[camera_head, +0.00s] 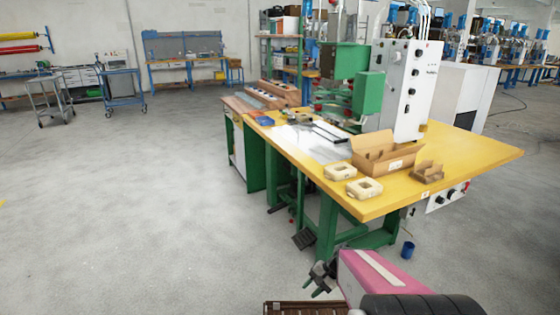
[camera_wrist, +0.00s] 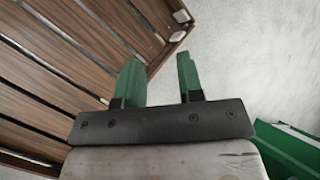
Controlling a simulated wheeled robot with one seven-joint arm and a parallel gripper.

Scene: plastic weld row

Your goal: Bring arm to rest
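My gripper (camera_head: 319,279) is low in the head view, at the end of my pink arm, in front of the yellow workbench and apart from it. In the wrist view its two green fingers (camera_wrist: 160,78) stand apart with nothing between them. The grey floor shows through the gap and a brown slatted wooden thing (camera_wrist: 60,70) lies below and to the left. The same brown slats (camera_head: 285,307) show at the bottom edge of the head view, just left of my arm.
The yellow workbench (camera_head: 480,150) holds a green and white machine (camera_head: 410,90), an open cardboard box (camera_head: 385,155) and two cream parts (camera_head: 365,188). A blue cup (camera_head: 408,250) stands on the floor beneath. The floor at left is clear. A green edge (camera_wrist: 290,150) shows in the wrist view.

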